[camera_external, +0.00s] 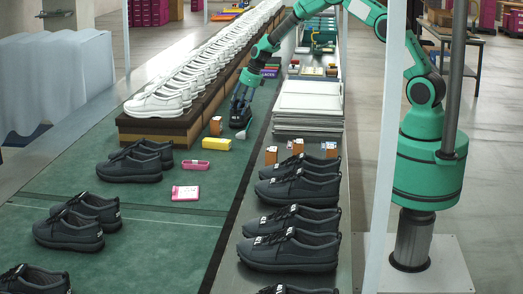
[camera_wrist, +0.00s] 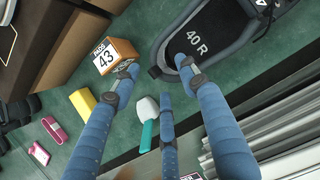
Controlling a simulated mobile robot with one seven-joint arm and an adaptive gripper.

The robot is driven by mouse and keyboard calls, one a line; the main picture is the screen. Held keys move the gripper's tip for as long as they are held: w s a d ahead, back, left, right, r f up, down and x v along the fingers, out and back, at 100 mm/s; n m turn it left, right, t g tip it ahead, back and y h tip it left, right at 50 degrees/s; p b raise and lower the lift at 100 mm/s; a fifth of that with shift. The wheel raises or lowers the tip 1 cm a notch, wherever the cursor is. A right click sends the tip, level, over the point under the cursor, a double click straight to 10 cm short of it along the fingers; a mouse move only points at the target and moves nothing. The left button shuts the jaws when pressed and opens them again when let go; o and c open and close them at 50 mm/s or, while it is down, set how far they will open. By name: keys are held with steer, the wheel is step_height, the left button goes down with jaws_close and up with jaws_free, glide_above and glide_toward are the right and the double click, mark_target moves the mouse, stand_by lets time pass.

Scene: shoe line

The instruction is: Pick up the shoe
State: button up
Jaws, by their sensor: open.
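A dark shoe (camera_wrist: 215,50) tagged "40 R" lies at the upper right of the wrist view, partly cut off by the frame edge. My gripper (camera_wrist: 160,80) has three blue fingers spread apart with nothing between them. The right fingertip overlaps the shoe's tagged opening in the picture; I cannot tell whether it touches. In the external view my gripper (camera_external: 241,115) points down over the green table beside the row of white shoes, and the shoe there is hard to separate from the fingers. Other dark shoes stand in pairs on the table (camera_external: 135,165) and in a right-hand row (camera_external: 298,190).
White shoes (camera_external: 165,98) line a raised brown rack. A small box marked 43 (camera_wrist: 117,55), a yellow block (camera_wrist: 83,102), a pink item (camera_wrist: 53,130) and a teal-handled brush (camera_wrist: 146,135) lie near my gripper. White stacked panels (camera_external: 308,105) stand to its right.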

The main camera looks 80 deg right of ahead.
mark_target(234, 120)
stand_by(0.3)
steer(key=shift+b+x, duration=1)
steer(key=shift+x, duration=1.6)
steer(key=shift+s, duration=0.1)
steer(key=shift+c, duration=0.5)
steer(key=shift+a+f, duration=0.1)
jaws_close()
